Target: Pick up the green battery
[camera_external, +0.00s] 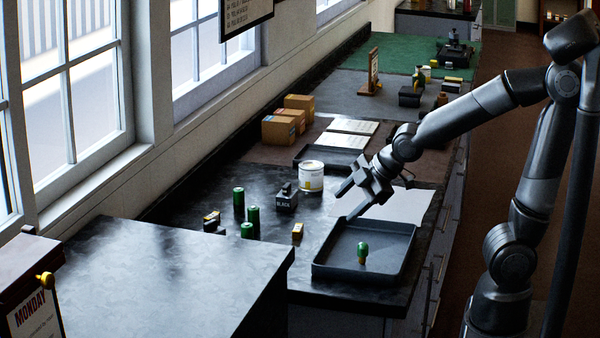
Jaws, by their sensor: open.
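Several green cylinders that look like batteries stand on the dark counter left of centre: a tall one (239,202), one beside it (253,218) and a shorter-looking one in front (247,230). A small green-topped piece with a brownish lower part (362,252) stands in the grey tray (333,275); I cannot tell whether it is a battery. My gripper (347,201) is open and empty, above the far left side of the tray. It is apart from the green cylinders, to their right.
A black block (287,197) and a white can (311,177) stand between the cylinders and my gripper. Small yellow-and-black boxes (298,231) lie nearby. White paper (405,205) lies behind the tray. Cardboard boxes (278,131) stand farther back by the wall.

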